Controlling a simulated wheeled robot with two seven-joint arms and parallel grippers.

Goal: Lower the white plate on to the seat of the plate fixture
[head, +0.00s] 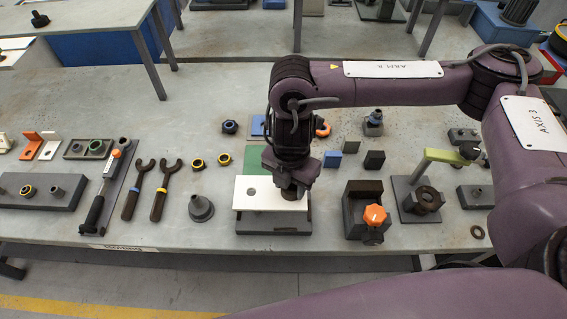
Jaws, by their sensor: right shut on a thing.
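The white plate (256,200) has a small hole near its left end and looks roughly level. My right gripper (292,194) comes down from above and is shut on the right part of the plate; its fingertips are largely hidden by the gripper body. The plate is above the dark grey plate fixture (272,229), whose front edge shows below it. The plate covers the seat. I cannot tell whether the plate touches it or hangs just above. My left gripper is not in view.
A dark block with an orange knob (374,214) stands close on the right. A grey funnel-shaped part (201,208) stands on the left. A green plate (254,159) lies just behind. Two dark forked tools (163,191) and a lever device (107,190) are farther left.

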